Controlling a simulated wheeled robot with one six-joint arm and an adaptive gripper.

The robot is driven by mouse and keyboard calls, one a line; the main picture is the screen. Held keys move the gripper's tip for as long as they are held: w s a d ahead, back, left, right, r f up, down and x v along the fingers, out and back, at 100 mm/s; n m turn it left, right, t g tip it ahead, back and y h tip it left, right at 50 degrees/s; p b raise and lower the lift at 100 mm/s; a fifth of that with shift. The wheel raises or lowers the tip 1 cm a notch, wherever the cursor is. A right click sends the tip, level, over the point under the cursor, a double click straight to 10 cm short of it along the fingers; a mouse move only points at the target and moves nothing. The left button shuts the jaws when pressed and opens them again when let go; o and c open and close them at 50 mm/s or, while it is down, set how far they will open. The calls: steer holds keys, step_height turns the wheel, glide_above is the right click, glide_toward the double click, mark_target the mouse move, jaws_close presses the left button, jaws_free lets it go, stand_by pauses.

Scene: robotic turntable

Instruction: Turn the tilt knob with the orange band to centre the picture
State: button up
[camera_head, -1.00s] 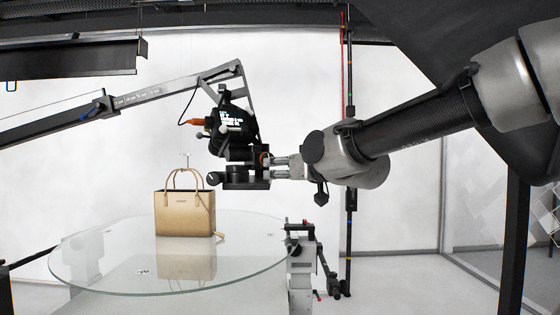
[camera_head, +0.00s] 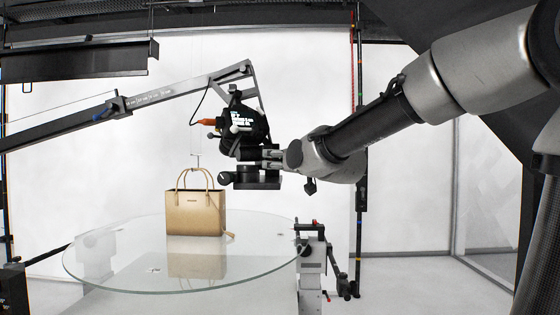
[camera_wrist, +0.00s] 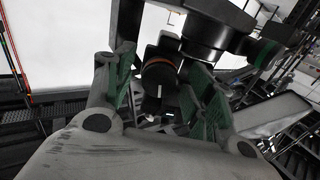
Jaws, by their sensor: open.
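The camera (camera_head: 244,130) hangs on a tilt head (camera_head: 256,180) at the end of a boom. In the wrist view the tilt knob (camera_wrist: 160,76) is black with an orange-red band and lies between my fingers. My gripper (camera_wrist: 163,88) is open, with one green-padded finger on either side of the knob. Gaps show beside the knob, so I see no grip on it. In the head view my gripper (camera_head: 270,158) reaches the head from the right, and its fingers hide the orange band. The camera's picture is too small to read.
A tan handbag (camera_head: 195,212) stands on a round glass turntable (camera_head: 110,270) below. The boom (camera_head: 150,97) runs up from the left. A green-banded knob (camera_wrist: 268,54) sits right of my fingers in the wrist view. A stand (camera_head: 312,265) is beside the turntable.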

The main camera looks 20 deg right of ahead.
steer(key=c, duration=1)
steer(key=shift+m, duration=1.2)
steer(key=o, duration=1)
steer(key=v, duration=1.2)
